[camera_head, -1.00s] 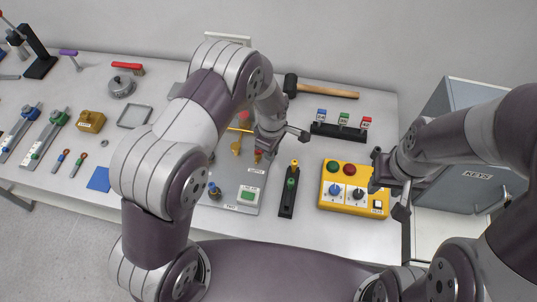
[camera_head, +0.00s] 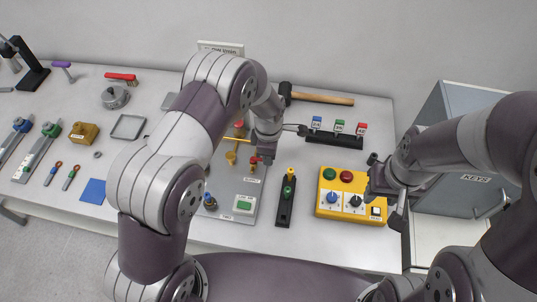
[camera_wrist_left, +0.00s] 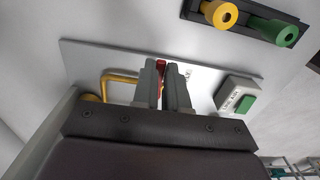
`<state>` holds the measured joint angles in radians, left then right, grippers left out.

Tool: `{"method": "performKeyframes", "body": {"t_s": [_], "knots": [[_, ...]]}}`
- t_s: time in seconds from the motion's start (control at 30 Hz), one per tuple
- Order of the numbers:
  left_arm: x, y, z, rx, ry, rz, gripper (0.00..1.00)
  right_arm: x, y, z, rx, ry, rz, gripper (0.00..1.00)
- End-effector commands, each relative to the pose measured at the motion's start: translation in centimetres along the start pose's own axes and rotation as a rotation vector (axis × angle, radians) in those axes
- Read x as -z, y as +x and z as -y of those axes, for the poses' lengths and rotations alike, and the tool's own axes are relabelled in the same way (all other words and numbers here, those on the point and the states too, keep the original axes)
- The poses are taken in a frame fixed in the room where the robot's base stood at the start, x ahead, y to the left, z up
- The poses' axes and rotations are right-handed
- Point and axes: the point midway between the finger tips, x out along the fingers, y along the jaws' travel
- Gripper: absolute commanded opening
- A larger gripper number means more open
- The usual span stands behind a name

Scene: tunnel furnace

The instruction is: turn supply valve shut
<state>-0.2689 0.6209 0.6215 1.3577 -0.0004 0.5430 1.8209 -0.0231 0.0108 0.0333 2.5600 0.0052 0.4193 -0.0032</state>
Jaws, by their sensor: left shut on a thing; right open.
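The grey panel (camera_head: 222,210) lies on the table with a yellow pipe, labels and a green button (camera_head: 244,203). The valve's red handle (camera_head: 253,160) shows beside my left gripper (camera_head: 264,158), which hides much of the valve. In the left wrist view the two fingers (camera_wrist_left: 163,85) are closed on the red handle (camera_wrist_left: 161,68), with a bent yellow pipe (camera_wrist_left: 118,78) to their left. I cannot read the handle's exact angle. My right gripper (camera_head: 382,190) is open and empty, near the right side of the yellow control box (camera_head: 325,210).
A black stand (camera_head: 284,214) with a yellow and a green knob stands between panel and control box. A hammer (camera_head: 325,99) and a rack of numbered tags (camera_head: 334,139) lie behind. A grey key cabinet (camera_head: 460,150) is at the right. The table's front edge is clear.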

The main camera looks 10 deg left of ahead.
Motion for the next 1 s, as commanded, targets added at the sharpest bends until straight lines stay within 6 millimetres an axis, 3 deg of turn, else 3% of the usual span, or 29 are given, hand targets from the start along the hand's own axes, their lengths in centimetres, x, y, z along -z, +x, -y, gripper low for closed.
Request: {"method": "performKeyframes", "body": {"t_s": [0.13, 0.17, 0.2, 0.23, 0.6, 1.0], "knots": [[-0.1, -0.2, -0.2, -0.007, -0.002, 0.002, 0.00, 0.0, 0.0, 0.0, 0.000, 0.000, 0.000, 0.43], [-0.1, -0.2, -0.2, -0.007, -0.002, 0.002, 0.19, 0.0, 0.0, 0.0, 0.000, 0.000, 0.000, 0.43], [-0.1, -0.2, -0.2, -0.007, -0.002, 0.002, 0.32, 0.0, 0.0, 0.0, 0.000, 0.000, 0.000, 0.43], [0.0, -0.2, -0.2, -0.007, -0.002, 0.002, 0.38, 0.0, 0.0, 0.0, 0.000, 0.000, 0.000, 0.43], [0.0, -0.9, -0.2, -0.006, 0.000, 0.002, 0.38, 0.0, 0.3, 0.0, 0.000, 0.000, 0.000, 0.43], [0.0, -10.7, -0.1, -0.008, -0.001, 0.002, 0.38, -0.3, 2.5, 0.0, 0.000, 0.000, 0.000, 0.43]]}}
